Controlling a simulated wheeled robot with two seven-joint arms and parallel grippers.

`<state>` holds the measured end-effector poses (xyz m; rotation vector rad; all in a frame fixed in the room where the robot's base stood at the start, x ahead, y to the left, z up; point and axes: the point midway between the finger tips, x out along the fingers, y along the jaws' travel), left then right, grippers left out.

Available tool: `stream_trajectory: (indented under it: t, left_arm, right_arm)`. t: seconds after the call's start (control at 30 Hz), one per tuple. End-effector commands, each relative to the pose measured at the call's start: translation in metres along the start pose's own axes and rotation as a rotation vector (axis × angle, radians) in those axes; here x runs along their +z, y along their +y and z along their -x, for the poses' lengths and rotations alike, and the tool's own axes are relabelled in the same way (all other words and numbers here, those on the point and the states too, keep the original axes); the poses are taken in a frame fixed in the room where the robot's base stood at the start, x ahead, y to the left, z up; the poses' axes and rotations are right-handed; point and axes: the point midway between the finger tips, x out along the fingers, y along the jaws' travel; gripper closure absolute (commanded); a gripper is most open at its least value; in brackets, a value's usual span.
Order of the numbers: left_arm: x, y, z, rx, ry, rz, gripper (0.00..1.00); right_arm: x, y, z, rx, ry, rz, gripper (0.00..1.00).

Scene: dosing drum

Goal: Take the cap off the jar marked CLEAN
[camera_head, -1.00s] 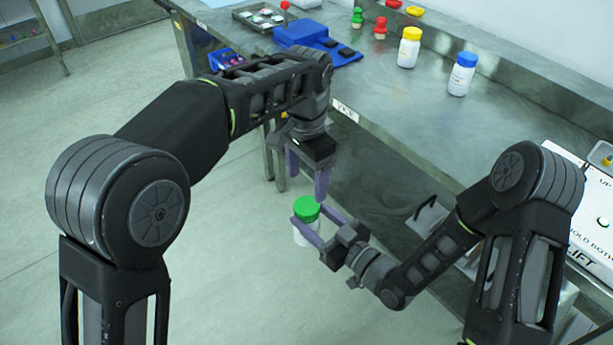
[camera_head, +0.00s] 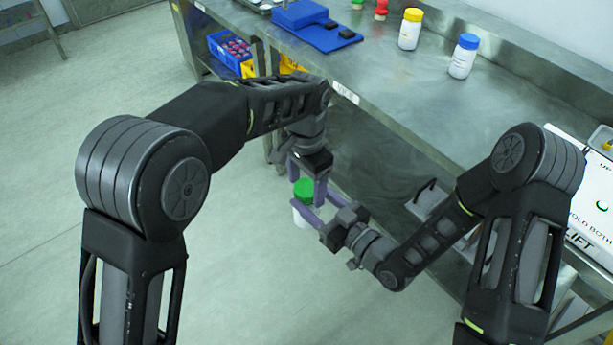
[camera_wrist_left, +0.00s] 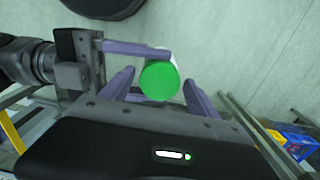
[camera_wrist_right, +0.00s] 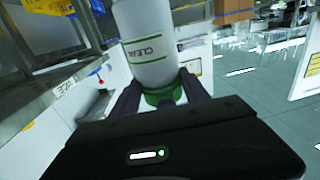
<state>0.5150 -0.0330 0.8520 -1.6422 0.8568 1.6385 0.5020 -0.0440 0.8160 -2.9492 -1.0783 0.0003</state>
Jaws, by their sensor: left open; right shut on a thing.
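The white jar (camera_head: 302,216) with a green cap (camera_head: 304,187) is held in the air in front of the bench. Its label reads CLEAN in the right wrist view (camera_wrist_right: 150,50). My right gripper (camera_head: 308,207) is shut on the jar's body, below the cap. My left gripper (camera_head: 307,178) is open and points down from above, with its fingers on either side of the cap. In the left wrist view the round cap (camera_wrist_left: 160,80) lies between the open left fingers; I cannot tell whether they touch it. The jar's lower part is partly hidden by the right fingers.
The steel bench (camera_head: 420,125) runs behind the arms. On it stand a yellow-capped jar (camera_head: 409,30), a blue-capped jar (camera_head: 463,57) and a blue case (camera_head: 315,28). A blue crate (camera_head: 230,50) is at the bench's left end. A LIFT panel (camera_head: 585,240) is at right. The floor at left is clear.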

Motion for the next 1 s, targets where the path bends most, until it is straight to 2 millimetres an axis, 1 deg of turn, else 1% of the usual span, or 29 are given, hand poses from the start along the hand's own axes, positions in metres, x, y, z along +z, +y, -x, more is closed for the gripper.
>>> stream_trajectory:
  t: [0.2,1.0]
  left_arm:
    - [0.0000,0.0000,0.0000,0.000,0.000,0.000,0.31]
    - [-0.0001,0.0002,0.0004,0.000,0.000,0.000,0.96]
  right_arm:
    - [-0.0003,0.0000,-0.0001,0.000,0.001,0.000,1.00]
    - [-0.0002,0.0000,0.0000,0.000,0.000,0.000,1.00]
